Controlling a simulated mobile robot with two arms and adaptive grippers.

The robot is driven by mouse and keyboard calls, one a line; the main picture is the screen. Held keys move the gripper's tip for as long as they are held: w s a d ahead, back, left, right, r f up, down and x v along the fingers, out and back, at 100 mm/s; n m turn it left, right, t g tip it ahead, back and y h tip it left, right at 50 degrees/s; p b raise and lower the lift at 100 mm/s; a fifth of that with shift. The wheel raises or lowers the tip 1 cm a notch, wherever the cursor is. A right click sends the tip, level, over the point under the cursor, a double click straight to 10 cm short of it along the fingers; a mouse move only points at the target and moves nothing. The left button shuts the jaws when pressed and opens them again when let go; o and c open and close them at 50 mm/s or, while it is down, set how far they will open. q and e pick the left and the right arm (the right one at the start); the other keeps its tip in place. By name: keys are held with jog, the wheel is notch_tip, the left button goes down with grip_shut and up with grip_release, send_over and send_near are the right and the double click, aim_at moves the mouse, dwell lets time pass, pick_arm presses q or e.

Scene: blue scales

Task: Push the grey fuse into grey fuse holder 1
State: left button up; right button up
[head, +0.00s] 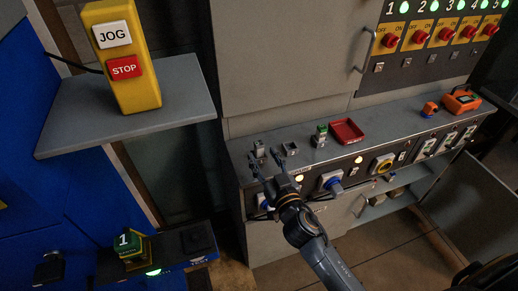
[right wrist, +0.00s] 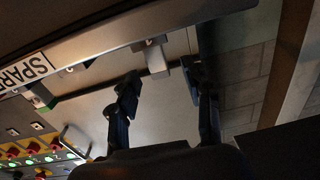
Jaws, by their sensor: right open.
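My right gripper (head: 266,164) is open at the front edge of the grey counter, with its fingers pointing at a small upright grey piece (head: 259,147). In the right wrist view, which is upside down, a grey block (right wrist: 160,66) shows beyond and between the open fingers (right wrist: 161,76). I see no finger closed on it. I cannot tell whether it is the fuse alone or the fuse in a holder. A second low grey piece (head: 290,148), with a dark top and probably a holder, stands just to its right. My left gripper is not in view.
A green-topped block (head: 320,134) and a red tray (head: 346,132) stand further right on the counter (head: 385,120). Knobs and lights line the panel below. A shelf with a yellow JOG/STOP box (head: 125,88) is at the left. A "SPARE" label (right wrist: 25,76) shows in the wrist view.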

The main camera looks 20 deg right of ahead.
aim_at(261, 150)
jog(key=w, duration=0.5)
jog(key=shift+p, duration=0.35)
jog(key=shift+s, duration=0.1)
grip_shut()
